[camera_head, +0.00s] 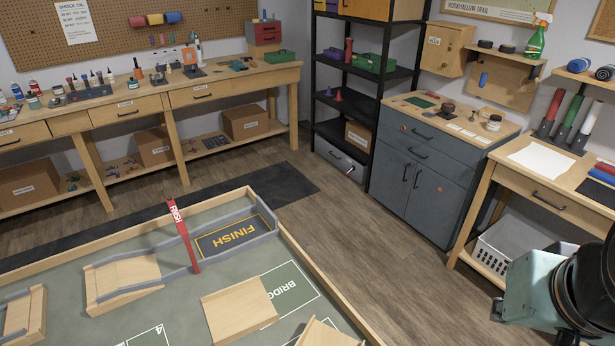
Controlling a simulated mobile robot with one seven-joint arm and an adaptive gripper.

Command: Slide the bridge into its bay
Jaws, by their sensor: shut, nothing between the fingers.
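The bridge (238,309) looks to be the pale flat wooden piece with raised side edges on the green course table. It lies flat and overlaps the left part of its bay (299,283), a green rectangle with a white outline and partly hidden lettering that begins "BRID". The right part of the bay is bare. My gripper is not in view; only a teal and black part of my arm shows at the lower right, well away from the bridge.
The course table's wooden rim (325,287) runs right of the bay. A wooden ramp (124,279) stands left, and another wooden piece (326,334) is cut off in front.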

